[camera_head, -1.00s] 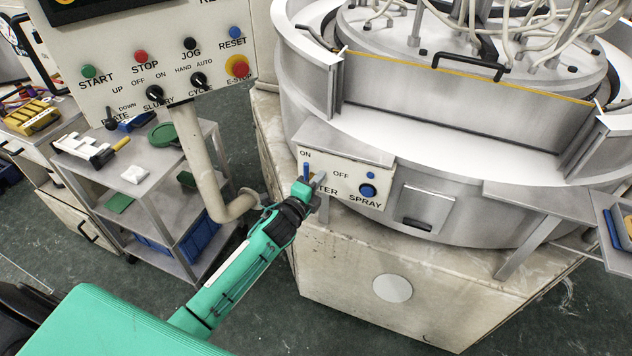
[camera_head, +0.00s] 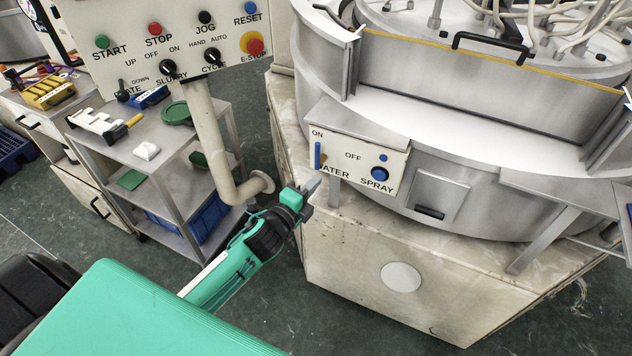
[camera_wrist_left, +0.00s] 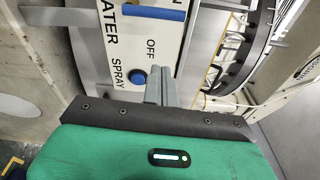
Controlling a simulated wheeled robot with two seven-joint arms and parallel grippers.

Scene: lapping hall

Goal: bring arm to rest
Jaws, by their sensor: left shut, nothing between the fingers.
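My left arm comes in from the lower left of the head view, green with a black wrist. Its gripper (camera_head: 311,188) is shut and empty, in front of the machine's beige base and a little below and left of the water and spray panel (camera_head: 357,164). It does not touch the panel. In the left wrist view the closed fingers (camera_wrist_left: 160,86) point toward the same panel, beside the blue spray button (camera_wrist_left: 137,77). The blue water lever (camera_head: 318,154) stands upright by the ON mark. My right gripper is not in view.
The round lapping machine (camera_head: 455,140) fills the right. A control panel (camera_head: 170,45) on a bent beige pipe (camera_head: 212,140) stands left of my gripper. A steel cart (camera_head: 190,139) with small items is farther left. Green floor lies open below.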

